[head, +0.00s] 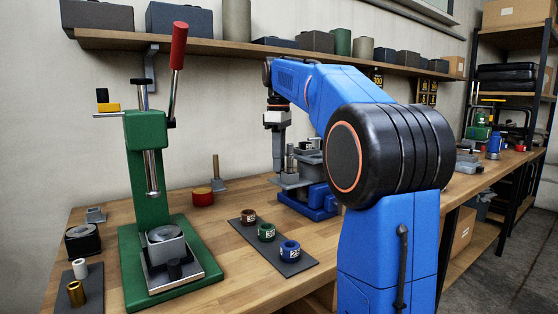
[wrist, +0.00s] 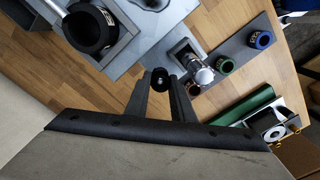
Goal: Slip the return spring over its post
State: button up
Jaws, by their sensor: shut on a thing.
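My gripper (wrist: 161,88) is shut on a small dark round piece (wrist: 160,76), seen end-on in the wrist view. I take it for the return spring, but its coils cannot be made out. A bright metal post (wrist: 202,74) rises from a grey square block just right of the fingers, apart from them. In the head view my gripper (head: 278,168) points down beside the upright post (head: 290,160) of a fixture with a grey plate (head: 285,184) and a blue base (head: 310,205). The held piece is too small to tell there.
A green press (head: 148,180) with a red-handled lever stands left. A dark mat (head: 295,265) holds a red, a green and a blue ring. A black ringed part (wrist: 90,28) sits near the fingers. A shelf (head: 220,42) runs along the wall.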

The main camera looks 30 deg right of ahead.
jog(key=shift+f, duration=0.55)
dwell(0.4)
jog(key=o, duration=1.1)
jog(key=shift+r, duration=4.5)
